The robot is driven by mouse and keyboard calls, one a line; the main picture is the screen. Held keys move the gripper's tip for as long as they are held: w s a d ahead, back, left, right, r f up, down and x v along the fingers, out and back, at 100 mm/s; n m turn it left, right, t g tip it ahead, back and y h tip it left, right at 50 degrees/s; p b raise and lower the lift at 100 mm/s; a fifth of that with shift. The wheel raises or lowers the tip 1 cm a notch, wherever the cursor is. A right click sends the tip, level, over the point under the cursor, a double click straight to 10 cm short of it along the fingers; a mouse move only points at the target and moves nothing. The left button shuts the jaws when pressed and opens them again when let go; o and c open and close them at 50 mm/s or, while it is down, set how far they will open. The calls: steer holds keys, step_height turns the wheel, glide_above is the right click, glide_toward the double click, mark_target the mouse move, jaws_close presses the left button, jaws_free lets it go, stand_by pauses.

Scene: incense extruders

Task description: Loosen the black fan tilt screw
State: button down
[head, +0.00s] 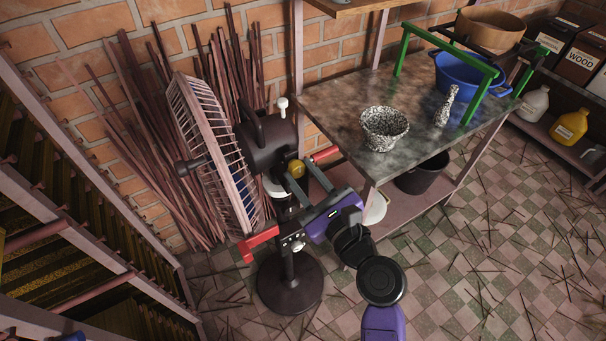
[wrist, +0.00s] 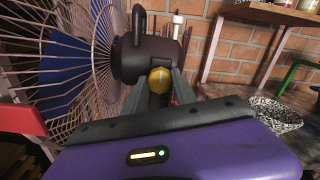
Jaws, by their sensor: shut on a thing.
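The fan (head: 268,140) has a black motor housing and stands upright on a dark pole and round base. Its tilt screw (head: 296,168) shows as a round yellow knob at the joint below the housing. In the wrist view the yellow tilt screw (wrist: 160,80) faces me, just under the black housing (wrist: 145,52). My gripper (head: 295,174) reaches it from the lower right. Its two grey fingers stand on either side of the knob and are shut on it. The exact contact at the fingertips is partly hidden.
The fan's wire cage (head: 212,150) faces left, near a rack (head: 90,190) and sticks leaning on the brick wall. A metal table (head: 335,105) with a speckled pot (head: 384,128) stands to the right. Sticks litter the checkered floor (head: 500,250).

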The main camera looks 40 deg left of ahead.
steer(key=shift+n, duration=0.3)
steer(key=n+b, duration=0.2)
steer(key=n, duration=0.2)
steer(key=shift+f+b, duration=0.15)
steer(key=shift+b, duration=0.2)
steer(key=n+b, duration=0.2)
steer(key=n, duration=0.3)
steer(key=shift+f+b, duration=0.1)
steer(key=shift+b, duration=0.3)
steer(key=n+b, duration=0.3)
steer(key=n, duration=0.2)
steer(key=shift+s+f+b, duration=0.1)
steer(key=shift+b, duration=0.3)
steer(key=shift+n+b, duration=1.4)
steer(key=shift+n, duration=1.1)
steer(key=c, duration=1)
jaws_free()
